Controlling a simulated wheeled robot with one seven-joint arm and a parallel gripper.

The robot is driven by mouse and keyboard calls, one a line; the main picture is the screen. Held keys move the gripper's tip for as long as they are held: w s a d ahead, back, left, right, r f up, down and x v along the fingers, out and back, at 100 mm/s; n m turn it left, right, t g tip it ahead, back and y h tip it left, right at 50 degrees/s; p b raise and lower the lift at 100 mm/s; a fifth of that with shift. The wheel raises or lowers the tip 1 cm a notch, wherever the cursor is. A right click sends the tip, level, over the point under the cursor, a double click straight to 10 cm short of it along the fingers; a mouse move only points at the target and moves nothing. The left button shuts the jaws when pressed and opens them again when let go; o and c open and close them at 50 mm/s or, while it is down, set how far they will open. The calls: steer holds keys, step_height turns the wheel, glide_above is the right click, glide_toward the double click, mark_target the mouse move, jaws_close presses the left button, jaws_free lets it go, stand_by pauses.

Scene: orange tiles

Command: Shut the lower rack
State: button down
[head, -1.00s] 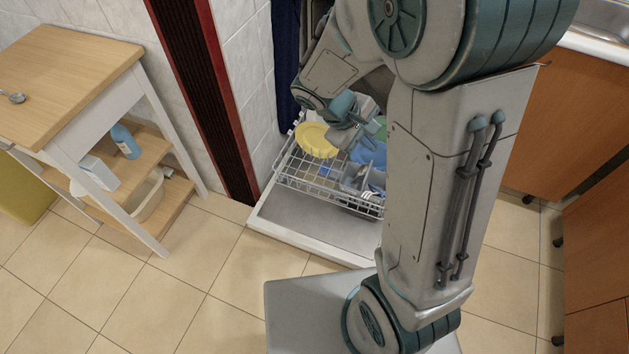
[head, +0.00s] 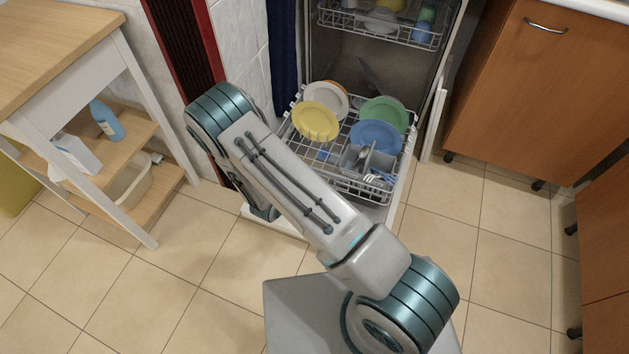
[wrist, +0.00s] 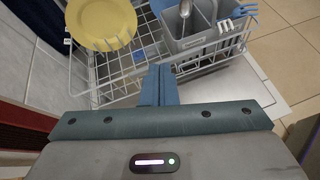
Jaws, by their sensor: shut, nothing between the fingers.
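The lower rack (head: 345,183) is a light wire rack, pulled out over the lowered dishwasher door (head: 404,190). It holds yellow, white, green and blue plates and a grey cutlery basket (head: 352,160). In the wrist view, my gripper (wrist: 158,72) has its blue fingers together with nothing between them. The fingers point at the near side of the lower rack (wrist: 112,78), between the yellow plate (wrist: 102,22) and the cutlery basket (wrist: 185,42). I cannot tell whether they touch the wires. In the head view, my arm hides the gripper and the rack's front left part.
The upper rack (head: 385,28) with dishes is above, inside the dishwasher. A wooden cabinet (head: 530,90) stands to the right. A wooden trolley (head: 60,60) stands to the left, with a dark red-framed panel (head: 175,40) between. The tile floor (head: 440,235) at right is clear.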

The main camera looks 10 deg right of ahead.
step_height(320, 180, down, 9)
steer(key=s+a+n+t+y+b, duration=0.1)
steer(key=s+a+n+y, duration=0.1)
steer(key=n, duration=0.2)
steer(key=w+r+b+x, duration=0.1)
steer(key=b+x, duration=0.2)
steer(key=x, duration=1)
steer(key=shift+w+r, duration=0.2)
